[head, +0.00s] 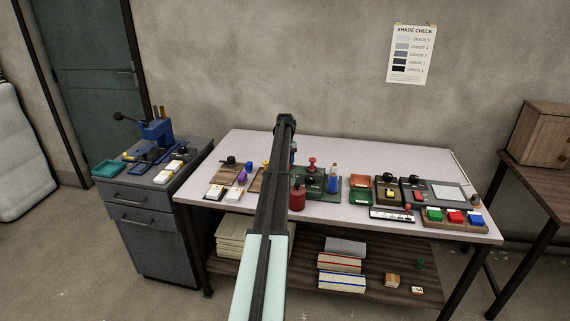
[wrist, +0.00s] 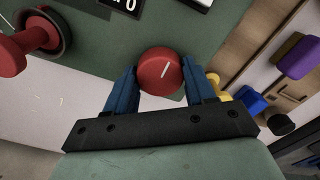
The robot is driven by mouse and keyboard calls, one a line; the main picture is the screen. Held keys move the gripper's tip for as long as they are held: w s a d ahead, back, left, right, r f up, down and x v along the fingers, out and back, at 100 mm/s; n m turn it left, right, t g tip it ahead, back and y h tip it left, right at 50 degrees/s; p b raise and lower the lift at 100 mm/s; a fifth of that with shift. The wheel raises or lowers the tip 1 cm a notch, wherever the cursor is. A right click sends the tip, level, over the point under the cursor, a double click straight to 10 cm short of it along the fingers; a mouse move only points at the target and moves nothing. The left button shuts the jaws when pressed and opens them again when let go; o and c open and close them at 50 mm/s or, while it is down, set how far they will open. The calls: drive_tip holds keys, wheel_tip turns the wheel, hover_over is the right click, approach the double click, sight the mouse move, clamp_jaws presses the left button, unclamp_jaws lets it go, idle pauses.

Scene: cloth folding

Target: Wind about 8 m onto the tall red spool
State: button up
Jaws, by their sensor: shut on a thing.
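In the wrist view, the blue fingers of my gripper (wrist: 161,88) are shut on a round red knob (wrist: 158,72) with a white line on its top. The knob stands at the edge of a green base (wrist: 110,48). A red spool-like piece (wrist: 38,32) in a dark ring is at upper left, apart from the fingers. In the head view, a red upright piece (head: 312,163) stands on the green device (head: 316,187).
The pale table (head: 350,150) is bare along its back. Left of my arm lie white-topped blocks (head: 216,192) and a purple piece (head: 242,179). A lower shelf (head: 375,262) holds stacks.

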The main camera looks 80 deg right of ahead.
drive_tip(key=c, duration=0.4)
drive_tip(key=shift+c, duration=0.2)
drive_tip(key=shift+m, duration=0.3)
drive_tip(key=m, duration=0.9)
idle(0.5)
drive_tip(key=o, duration=1)
drive_tip(key=shift+o, duration=0.2)
drive_tip(key=shift+r, duration=0.15)
